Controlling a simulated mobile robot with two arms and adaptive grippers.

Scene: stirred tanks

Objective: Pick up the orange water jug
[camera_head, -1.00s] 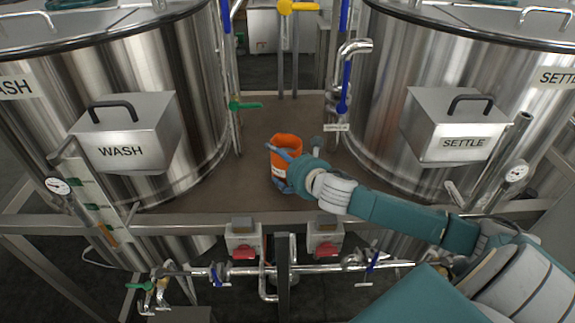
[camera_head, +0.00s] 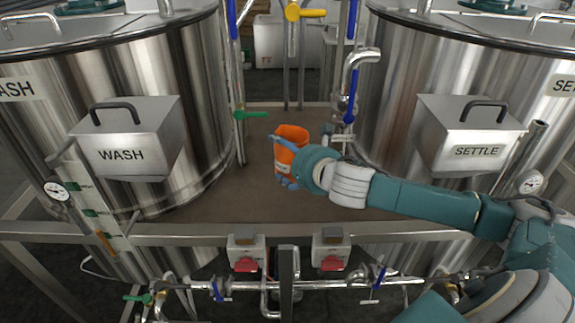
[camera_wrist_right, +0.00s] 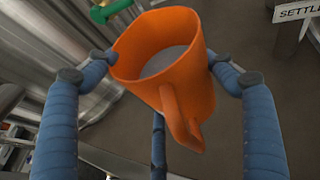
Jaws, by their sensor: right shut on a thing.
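The orange water jug (camera_head: 290,145) is above the brown deck between the two tanks in the head view. It is nearly upright, with a pale label low on its side. My right gripper (camera_head: 287,160) is shut on the jug, its blue fingers around the body. In the right wrist view the jug (camera_wrist_right: 165,65) shows its open rim and its handle toward the camera. The right gripper's fingers (camera_wrist_right: 160,100) press on both sides of it, with a third finger below. The left gripper is not in view.
The WASH tank (camera_head: 190,100) stands at left and the SETTLE tank (camera_head: 400,90) at right. Pipes with a green valve handle (camera_head: 250,114) and a blue one (camera_head: 350,105) rise near the jug. The front deck (camera_head: 240,208) is clear.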

